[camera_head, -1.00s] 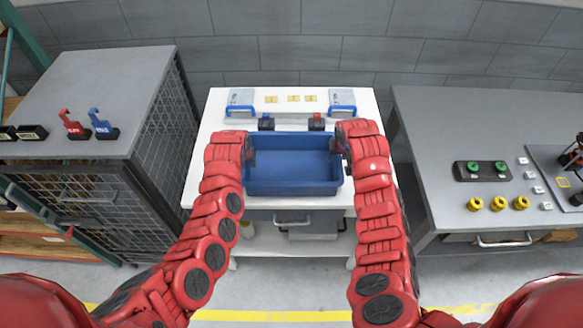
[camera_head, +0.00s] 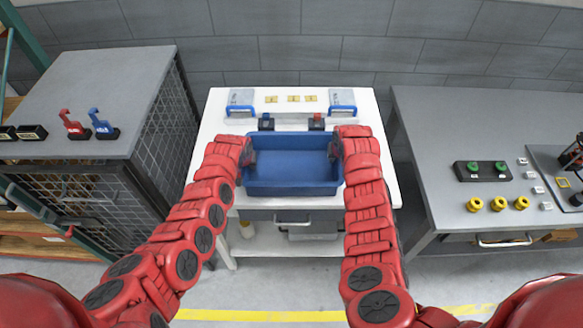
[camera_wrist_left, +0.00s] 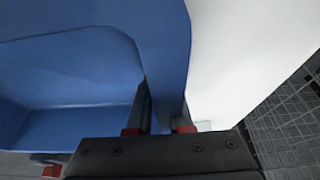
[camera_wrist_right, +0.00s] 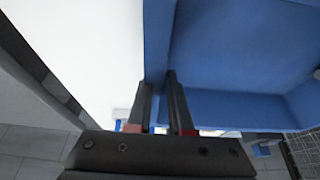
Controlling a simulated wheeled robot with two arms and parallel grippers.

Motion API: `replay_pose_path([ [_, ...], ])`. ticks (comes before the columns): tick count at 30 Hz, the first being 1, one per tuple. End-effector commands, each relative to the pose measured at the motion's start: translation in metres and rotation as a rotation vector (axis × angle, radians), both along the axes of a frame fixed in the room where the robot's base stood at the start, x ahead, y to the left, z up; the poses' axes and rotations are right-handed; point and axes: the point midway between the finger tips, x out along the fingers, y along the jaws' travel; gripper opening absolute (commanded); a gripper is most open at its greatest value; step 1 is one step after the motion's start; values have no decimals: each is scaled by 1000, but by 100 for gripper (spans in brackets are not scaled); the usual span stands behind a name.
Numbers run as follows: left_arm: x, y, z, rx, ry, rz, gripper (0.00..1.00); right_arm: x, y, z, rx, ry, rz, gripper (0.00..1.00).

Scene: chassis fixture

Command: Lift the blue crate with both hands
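The blue crate (camera_head: 292,188) is empty and level over the front middle of the white table (camera_head: 212,118). I cannot tell whether its base touches the tabletop. My left gripper (camera_head: 249,155) is at the crate's left side wall. In the left wrist view its fingers (camera_wrist_left: 165,108) straddle that wall, one inside and one outside, and look shut on it. My right gripper (camera_head: 337,150) is at the right side wall. In the right wrist view its fingers (camera_wrist_right: 159,100) pinch that wall's rim. The outer fingertip of the left gripper is partly hidden by the wall.
A wire-mesh cabinet (camera_head: 95,90) stands at left, a grey workbench (camera_head: 440,130) at right. Space above the crate is clear.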

Motion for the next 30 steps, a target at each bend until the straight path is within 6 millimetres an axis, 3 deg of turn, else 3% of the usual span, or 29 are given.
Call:
replay_pose_path([
  [3, 0, 0, 0, 0, 0, 0, 0, 0, 0, 0, 0, 0, 0, 0],
  [30, 0, 0, 1, 0, -1, 0, 0, 0, 0, 0, 0, 1, 0, 0],
])
